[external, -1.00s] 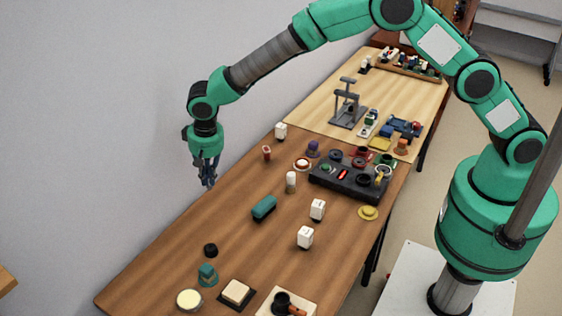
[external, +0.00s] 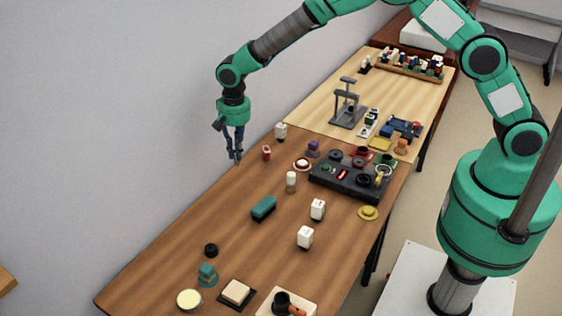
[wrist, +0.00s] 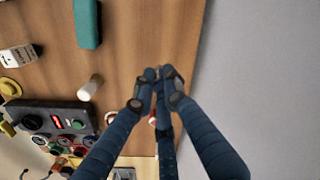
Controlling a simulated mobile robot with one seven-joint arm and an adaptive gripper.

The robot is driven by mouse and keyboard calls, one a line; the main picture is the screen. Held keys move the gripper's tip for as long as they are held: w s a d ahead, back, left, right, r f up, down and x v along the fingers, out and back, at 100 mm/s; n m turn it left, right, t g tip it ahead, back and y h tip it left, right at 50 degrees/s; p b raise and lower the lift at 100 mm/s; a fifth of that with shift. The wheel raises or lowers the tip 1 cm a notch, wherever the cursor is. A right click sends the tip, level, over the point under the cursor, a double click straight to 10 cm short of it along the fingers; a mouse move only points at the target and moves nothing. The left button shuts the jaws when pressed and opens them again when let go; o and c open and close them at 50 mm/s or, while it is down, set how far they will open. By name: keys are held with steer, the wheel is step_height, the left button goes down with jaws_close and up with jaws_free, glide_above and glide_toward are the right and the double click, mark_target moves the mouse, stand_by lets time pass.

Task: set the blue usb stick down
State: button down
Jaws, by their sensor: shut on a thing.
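My gripper (external: 236,158) is at the far left edge of the brown table, above its surface near the wall. In the wrist view its dark blue fingers (wrist: 158,76) are drawn together at the tips, over the table close to its edge. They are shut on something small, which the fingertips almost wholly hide. I take it to be the blue usb stick, but its shape and colour cannot be made out. No blue usb stick shows lying loose on the table.
Right of the gripper are a small red item (external: 266,153), a white-topped cylinder (external: 291,182), a teal block (external: 264,208) and a black control box (external: 345,180). White cubes (external: 317,209) stand farther right. The brown table (external: 205,210) is bare toward its left front.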

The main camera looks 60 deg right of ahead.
mark_target(237, 166)
steer(key=shift+f+b, duration=0.5)
steer(key=shift+f, duration=2.6)
steer(key=shift+f+b, duration=0.3)
steer(key=shift+f, duration=1.6)
steer(key=shift+f, duration=0.1)
steer(key=c, duration=1.8)
jaws_free()
step_height(237, 166, up, 12)
steer(key=shift+s+d+r+p, duration=0.15)
steer(key=shift+p, duration=0.85)
